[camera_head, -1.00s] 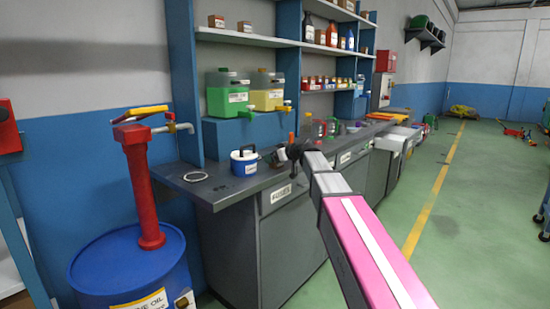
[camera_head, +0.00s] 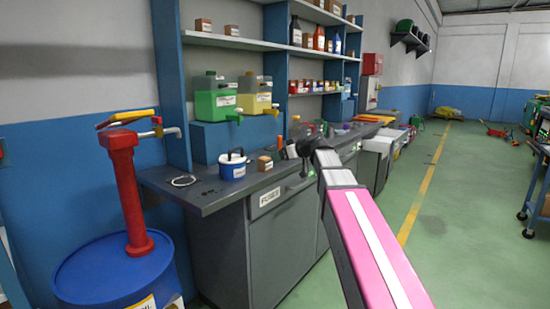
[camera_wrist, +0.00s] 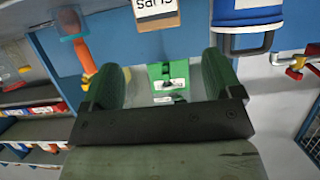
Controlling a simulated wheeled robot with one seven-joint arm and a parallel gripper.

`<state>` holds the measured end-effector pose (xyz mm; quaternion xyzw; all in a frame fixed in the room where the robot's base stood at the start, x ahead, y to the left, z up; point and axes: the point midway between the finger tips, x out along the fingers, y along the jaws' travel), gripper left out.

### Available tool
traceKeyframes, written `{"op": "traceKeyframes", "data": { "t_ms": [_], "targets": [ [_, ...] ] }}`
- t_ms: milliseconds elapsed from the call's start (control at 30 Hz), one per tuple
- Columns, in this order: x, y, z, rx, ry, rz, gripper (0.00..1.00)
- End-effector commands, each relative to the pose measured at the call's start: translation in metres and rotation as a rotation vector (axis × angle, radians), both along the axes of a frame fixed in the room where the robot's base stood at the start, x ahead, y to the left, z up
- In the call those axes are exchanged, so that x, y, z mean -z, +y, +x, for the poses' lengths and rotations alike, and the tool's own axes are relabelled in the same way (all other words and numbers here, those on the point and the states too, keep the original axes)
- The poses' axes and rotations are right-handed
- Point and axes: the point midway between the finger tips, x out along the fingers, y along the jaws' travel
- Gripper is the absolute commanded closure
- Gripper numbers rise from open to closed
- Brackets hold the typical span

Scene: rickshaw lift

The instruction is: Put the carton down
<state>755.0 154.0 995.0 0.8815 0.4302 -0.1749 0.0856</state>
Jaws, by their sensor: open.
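A small brown carton (camera_head: 265,163) stands on the grey counter (camera_head: 215,195), just right of a blue-and-white tub (camera_head: 232,166). In the wrist view, which appears upside down, the carton (camera_wrist: 155,8) shows at the top edge with its white label inverted, and part of it is cut off. My gripper (camera_head: 290,149) is to the right of the carton in the head view. In the wrist view its two dark fingers (camera_wrist: 163,75) are spread with no carton between them. The carton is apart from the fingers.
A green container (camera_head: 215,100) and a yellow one (camera_head: 255,97) stand on a blue block behind the counter. Shelves above hold bottles and small boxes. A blue drum with a red pump (camera_head: 122,180) stands at the left. Green floor (camera_head: 460,220) is open at the right.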

Motion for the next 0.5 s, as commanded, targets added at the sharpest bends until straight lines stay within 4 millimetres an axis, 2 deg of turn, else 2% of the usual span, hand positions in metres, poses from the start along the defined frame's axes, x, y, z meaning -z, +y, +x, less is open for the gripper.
{"op": "traceKeyframes", "data": {
  "t_ms": [233, 333, 433, 500],
  "targets": [
    [-0.003, -0.007, -0.005, 0.000, 0.001, 0.000, 0.15],
    [0.005, -0.008, -0.007, 0.006, 0.018, -0.005, 0.15],
    [0.034, -0.013, -0.015, 0.028, 0.083, -0.025, 0.15],
    [0.066, -0.019, -0.025, 0.057, 0.159, -0.048, 0.15]
  ]
}}
